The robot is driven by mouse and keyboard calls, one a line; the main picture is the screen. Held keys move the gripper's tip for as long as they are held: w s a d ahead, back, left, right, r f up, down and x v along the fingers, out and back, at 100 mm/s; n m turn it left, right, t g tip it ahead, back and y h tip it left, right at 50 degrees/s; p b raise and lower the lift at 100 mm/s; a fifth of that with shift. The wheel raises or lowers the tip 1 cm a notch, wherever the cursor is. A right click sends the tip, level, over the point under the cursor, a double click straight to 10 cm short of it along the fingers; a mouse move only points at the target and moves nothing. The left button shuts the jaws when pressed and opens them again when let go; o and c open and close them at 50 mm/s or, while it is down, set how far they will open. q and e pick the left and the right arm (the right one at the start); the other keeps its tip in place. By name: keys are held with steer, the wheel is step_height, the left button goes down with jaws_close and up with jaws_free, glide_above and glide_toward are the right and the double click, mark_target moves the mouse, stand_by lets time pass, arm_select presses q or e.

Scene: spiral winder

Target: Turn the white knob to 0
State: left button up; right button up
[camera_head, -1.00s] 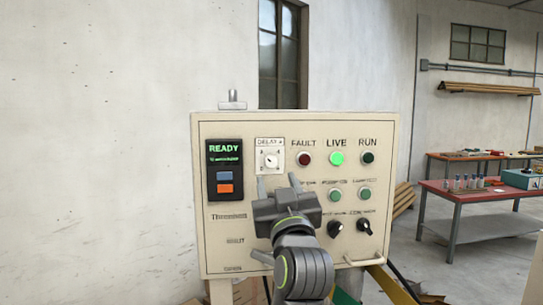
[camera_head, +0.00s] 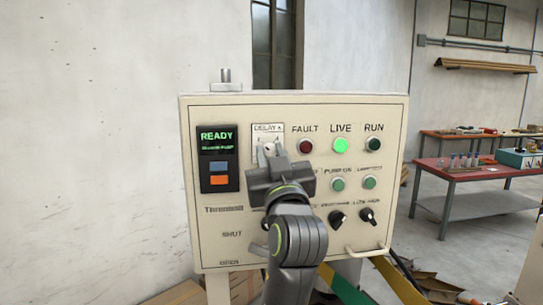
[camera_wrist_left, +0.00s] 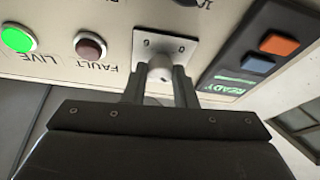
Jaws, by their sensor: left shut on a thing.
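The white knob (camera_wrist_left: 160,70) sits on a small pale plate labelled DELAY (camera_head: 268,129) on the cream control panel. In the left wrist view, my left gripper (camera_wrist_left: 160,85) has one finger on each side of the knob and is shut on it. In the head view, the same gripper (camera_head: 270,155) reaches up to the plate and covers most of the knob. The knob's pointer and most of its scale are hidden, so its setting cannot be read. My right gripper is not in view.
A READY display with blue and orange buttons (camera_head: 218,159) is left of the knob. A dark red FAULT lamp (camera_head: 305,146) and a lit green LIVE lamp (camera_head: 341,146) are to its right. Black knobs (camera_head: 337,219) sit lower. A red table (camera_head: 480,176) stands far right.

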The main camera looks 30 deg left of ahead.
arm_select(q)
steer(key=shift+c, duration=0.4)
